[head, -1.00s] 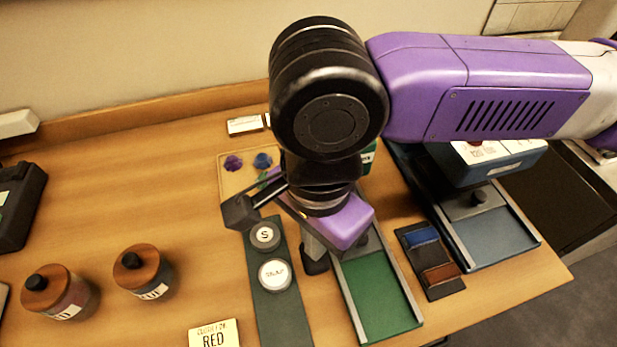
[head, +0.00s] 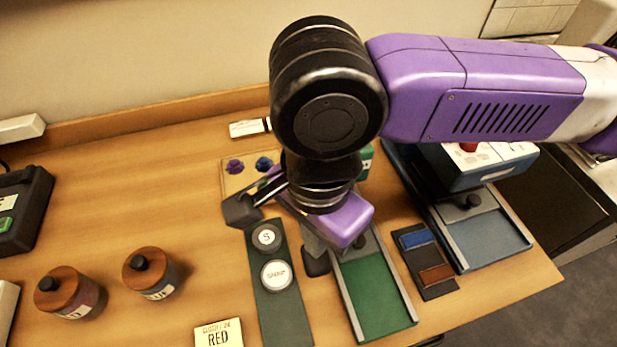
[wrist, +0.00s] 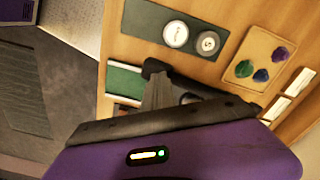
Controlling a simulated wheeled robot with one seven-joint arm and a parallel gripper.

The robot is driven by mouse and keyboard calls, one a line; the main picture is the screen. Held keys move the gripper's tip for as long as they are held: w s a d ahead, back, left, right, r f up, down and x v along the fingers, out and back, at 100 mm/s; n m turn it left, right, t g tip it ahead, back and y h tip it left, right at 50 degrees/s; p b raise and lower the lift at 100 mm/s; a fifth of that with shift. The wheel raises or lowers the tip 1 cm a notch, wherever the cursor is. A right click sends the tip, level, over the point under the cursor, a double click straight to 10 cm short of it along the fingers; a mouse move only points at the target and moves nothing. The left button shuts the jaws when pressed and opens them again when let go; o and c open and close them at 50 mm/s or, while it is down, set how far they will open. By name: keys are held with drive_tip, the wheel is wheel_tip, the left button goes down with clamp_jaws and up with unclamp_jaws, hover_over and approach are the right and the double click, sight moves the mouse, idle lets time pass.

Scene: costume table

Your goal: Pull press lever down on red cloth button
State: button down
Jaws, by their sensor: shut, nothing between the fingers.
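The green press shows its green bed (head: 372,298) between grey rails. Part of its green body (head: 366,160) shows behind my arm, which hides most of it. My gripper (head: 316,264) is shut, pointing down beside the left rear of the green bed. In the wrist view its dark tip (wrist: 155,67) overlaps the bed's edge (wrist: 124,82). A dark round part (wrist: 190,98) lies beside the finger. I cannot make out the press lever or a red cloth button. I cannot tell whether the gripper touches the press.
A blue press (head: 485,165) stands right, past a dark swatch strip (head: 428,262). A dark mat (head: 284,315) with two round pads lies left of the green bed. A tan tray (head: 232,180) holds coloured pieces. Two wooden-lidded jars (head: 70,292) (head: 151,274) and a RED card (head: 218,334) are left.

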wheel_tip(320, 180, up, 12)
drive_tip(key=p, duration=1.1)
drive_tip(key=shift+f, duration=0.15)
